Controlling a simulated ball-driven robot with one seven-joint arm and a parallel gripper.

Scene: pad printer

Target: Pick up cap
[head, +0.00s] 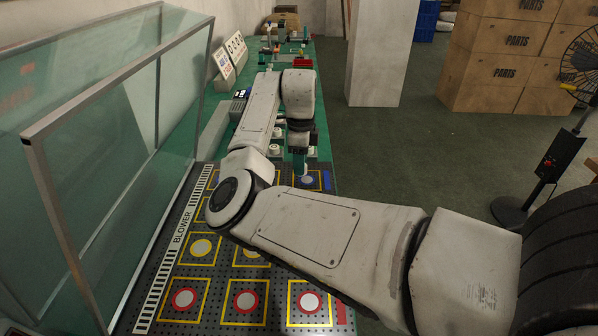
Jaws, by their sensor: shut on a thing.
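My gripper (300,168) points down at the far right part of the dark perforated board, small in the head view. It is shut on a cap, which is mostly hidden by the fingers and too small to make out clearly. I cannot tell whether the held cap touches the board. My own arm crosses the middle of the view and covers part of the board.
The perforated board (215,285) bears yellow squares with yellow and red circles. A glass enclosure (110,150) stands along its left side. The green bench continues behind with small fixtures and signs (235,48). Boxes (505,45) and a fan (580,65) stand at the right.

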